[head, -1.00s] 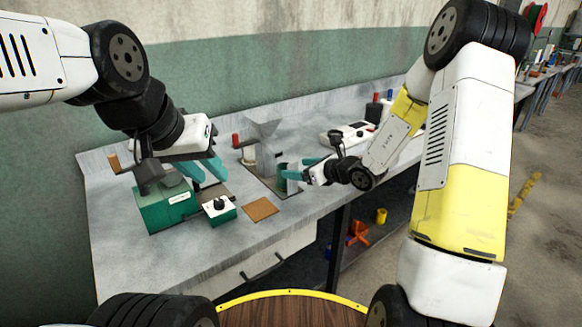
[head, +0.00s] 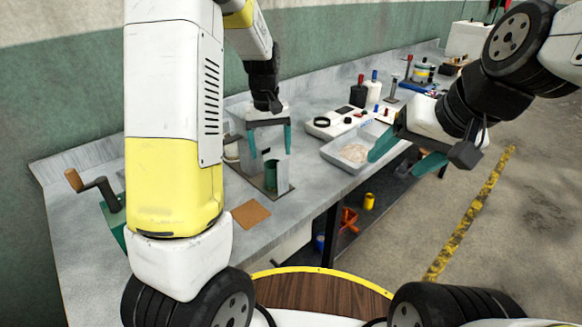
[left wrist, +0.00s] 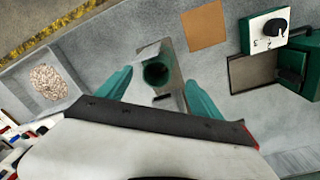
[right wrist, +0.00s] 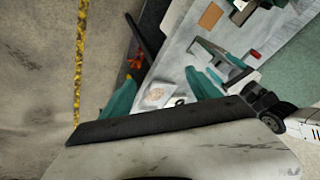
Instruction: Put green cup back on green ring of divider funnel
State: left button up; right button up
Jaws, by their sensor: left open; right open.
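The green cup (head: 271,176) stands upright at the foot of the grey divider funnel (head: 268,150), on its dark base plate. In the left wrist view the round dark mouth of the green cup (left wrist: 156,72) shows between the fingertips, with no contact visible. My left gripper (head: 271,140) is open and pointing down, with its fingers on either side of the divider's upper part. It hides the funnel's top; I cannot make out a separate green ring. My right gripper (head: 405,158) is open and empty, well right of the cup, by the grain tray.
A grey tray of grain (head: 329,152) stands right of the divider, near the table's front edge. A white scale (head: 325,124) and bottles (head: 358,92) are behind it. A brown square mat (head: 251,214) lies in front of the divider. A green crank device (head: 110,215) stands at left.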

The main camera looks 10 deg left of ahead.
aim_at(274, 172)
pick_arm(q)
jog(key=f, duration=0.3)
jog(key=w+f, duration=0.1)
jog(key=f, duration=0.6)
jog(key=shift+w+d, duration=0.1)
jog(key=shift+w, duration=0.25)
jog(key=c, duration=1.5)
jog(key=shift+o, duration=0.2)
pick_arm(e)
jog(key=shift+s+d+r+n+t+h, duration=0.15)
jog(key=shift+d+r+h, duration=0.1)
jog(key=shift+d, duration=0.35)
jog(key=shift+s+d+r+n+t+h, duration=0.15)
jog(key=shift+d+h, duration=0.1)
jog(key=shift+d, duration=0.35)
pick_arm(q)
notch_tip(274, 172, up, 18)
jog(key=shift+s+n, duration=0.15)
jog(key=shift+n, duration=0.25)
